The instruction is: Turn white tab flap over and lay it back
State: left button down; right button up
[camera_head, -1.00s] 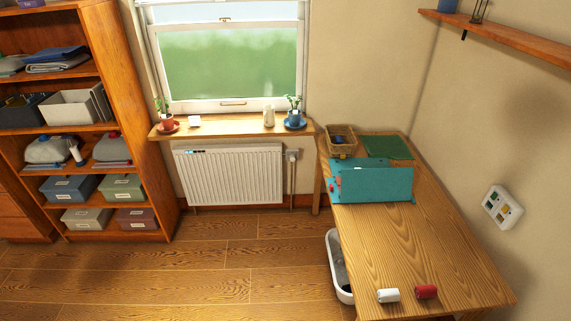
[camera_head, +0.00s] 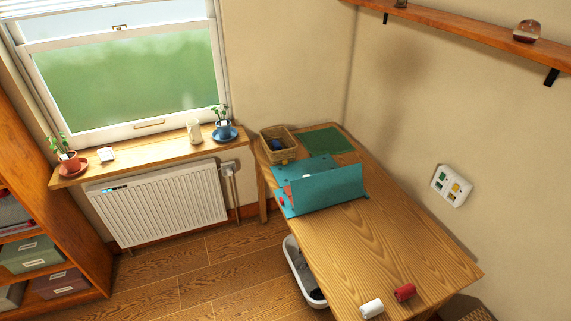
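A teal board (camera_head: 288,193) lies on the wooden table, near its back left part. A teal panel (camera_head: 330,187) stands up from it, tilted, and hides part of the board. Small red and white bits show at the board's left side. A tiny white mark (camera_head: 307,176) shows near the panel's upper left edge; I cannot tell whether it is the white tab. Neither of my grippers is in view.
The wooden table (camera_head: 400,248) has a white roll (camera_head: 372,309) and a red roll (camera_head: 405,292) at its front. A basket (camera_head: 279,146) and a green mat (camera_head: 327,141) are at the back. A white bin (camera_head: 301,271) stands left of the table. A wall shelf (camera_head: 460,32) is above right.

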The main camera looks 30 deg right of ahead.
aim_at(313, 193)
jog(key=i, duration=0.85)
jog(key=z, duration=0.25)
